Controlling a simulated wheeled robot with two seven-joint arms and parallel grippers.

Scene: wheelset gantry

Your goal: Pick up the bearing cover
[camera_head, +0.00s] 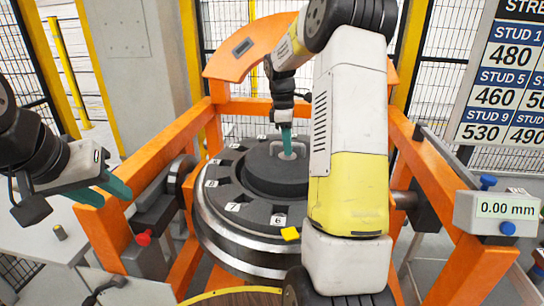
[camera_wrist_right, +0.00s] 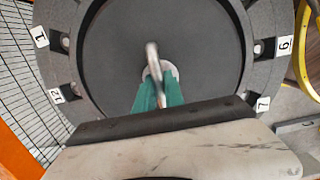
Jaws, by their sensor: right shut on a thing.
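The bearing cover (camera_head: 262,172) is a dark round disc with a grey metal handle (camera_head: 298,149) on top. It sits in the middle of the numbered ring and fills most of the right wrist view (camera_wrist_right: 105,70). My right gripper (camera_head: 287,142) comes down from above and is shut on the handle, with its teal fingers around the bar in the right wrist view (camera_wrist_right: 158,95). My right forearm hides the right side of the ring. My left gripper (camera_head: 103,192) is open and empty, off to the left, apart from the cover.
The dark ring (camera_head: 238,207) has numbered slots around the cover. An orange gantry frame (camera_head: 160,165) surrounds it. A red knob (camera_head: 143,239) is at left, a 0.00 mm gauge (camera_head: 507,208) at right. A stud-number board (camera_head: 505,80) stands behind.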

